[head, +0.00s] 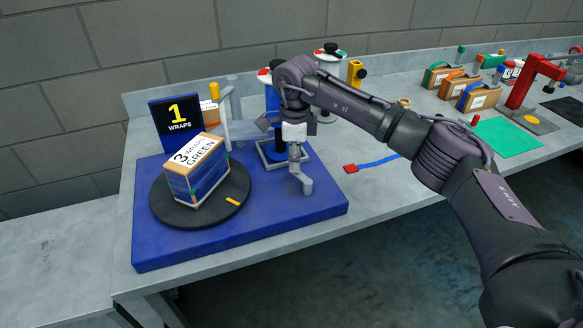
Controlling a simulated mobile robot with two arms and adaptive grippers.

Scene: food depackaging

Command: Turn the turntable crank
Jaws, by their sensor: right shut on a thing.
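The black turntable (165,208) sits on the left part of a blue base (240,238). A box (205,184) labelled "3 WRAPS GREEN" stands on it, with blue on its sides. An orange mark (232,230) lies on the disc near its front right edge. The grey crank (296,165) stands at the right of the base, with a white handle (294,134) on top. My right gripper (288,122) is shut on the crank handle from above, and its fingers partly hide the handle. My left gripper is not in view.
A sign (178,122) reading "1 WRAPS" stands behind the turntable. A blue roll (273,106) stands behind the crank. A red block with a blue strip (370,163) lies to the right. A red press (523,85), a green mat (506,136) and several boxes stand further right.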

